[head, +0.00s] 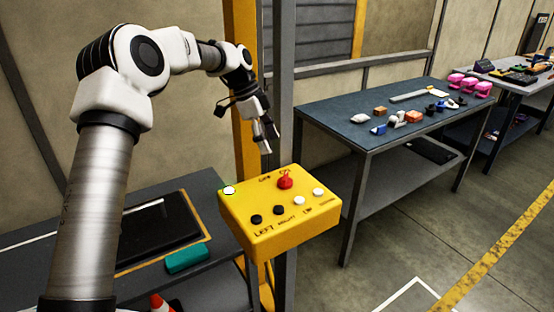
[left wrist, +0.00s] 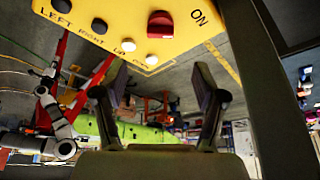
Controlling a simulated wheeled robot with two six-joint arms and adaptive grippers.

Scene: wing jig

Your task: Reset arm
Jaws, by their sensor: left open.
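My left gripper (head: 266,136) is above and just behind the yellow control box, apart from it, with its fingers spread and nothing between them. In the left wrist view both fingers of the left gripper (left wrist: 158,95) stand apart below the box. The yellow control box (head: 290,225) carries a red knob (head: 285,180), two black buttons and several white ones, one with a green ring at the back left corner. The red knob also shows in the left wrist view (left wrist: 160,24), near the word ON. My right gripper is not in view.
The box is on a yellow and grey post (head: 284,90). A dark table (head: 345,118) with small parts stands to the right, a bench (head: 225,265) with a teal item (head: 187,257) at lower left. Open floor lies at right.

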